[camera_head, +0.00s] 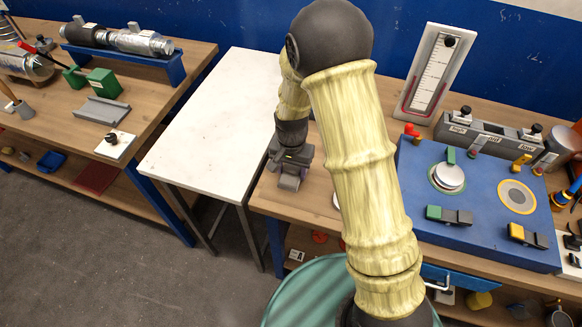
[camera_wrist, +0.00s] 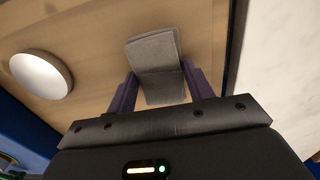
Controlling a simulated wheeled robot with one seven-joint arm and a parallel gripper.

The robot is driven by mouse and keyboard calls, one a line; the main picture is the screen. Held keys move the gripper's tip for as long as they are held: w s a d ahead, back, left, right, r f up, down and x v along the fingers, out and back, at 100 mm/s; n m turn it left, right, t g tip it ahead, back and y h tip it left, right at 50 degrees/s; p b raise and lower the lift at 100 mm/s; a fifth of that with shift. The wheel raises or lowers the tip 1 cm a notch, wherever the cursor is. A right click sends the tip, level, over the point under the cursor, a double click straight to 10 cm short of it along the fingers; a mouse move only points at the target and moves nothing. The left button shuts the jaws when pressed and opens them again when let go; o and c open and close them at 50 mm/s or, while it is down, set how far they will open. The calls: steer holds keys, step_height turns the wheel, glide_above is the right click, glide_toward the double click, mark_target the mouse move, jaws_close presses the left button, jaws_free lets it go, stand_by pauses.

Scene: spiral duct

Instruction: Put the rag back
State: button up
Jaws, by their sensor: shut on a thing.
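The rag (camera_wrist: 155,52) is a grey folded cloth between the two purple fingers of my gripper (camera_wrist: 158,88) in the wrist view. My gripper is shut on it. In the head view my gripper (camera_head: 291,172) points down over the left end of the right-hand wooden bench (camera_head: 268,200), and a grey bit of the rag (camera_head: 289,183) shows below it. I cannot tell whether the rag touches the bench top.
A white round-topped object (camera_wrist: 40,75) stands on the wood beside the rag. A white table (camera_head: 205,130) adjoins the bench on the left and is clear. A blue panel with fittings (camera_head: 470,235) and a gauge board (camera_head: 432,75) stand to the right.

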mark_target(292, 172)
steer(key=o, duration=0.9)
steer(key=shift+f, duration=0.1)
steer(key=shift+o, duration=0.2)
step_height(292, 172, up, 12)
steer(key=shift+b, duration=0.45)
steer(key=s+d+r+n+t, duration=0.2)
steer(key=s+d+n, duration=0.2)
steer(key=s+d, duration=0.8)
steer(key=shift+s+d+t, duration=0.2)
steer(key=shift+d+t, duration=0.1)
steer(key=shift+d, duration=0.45)
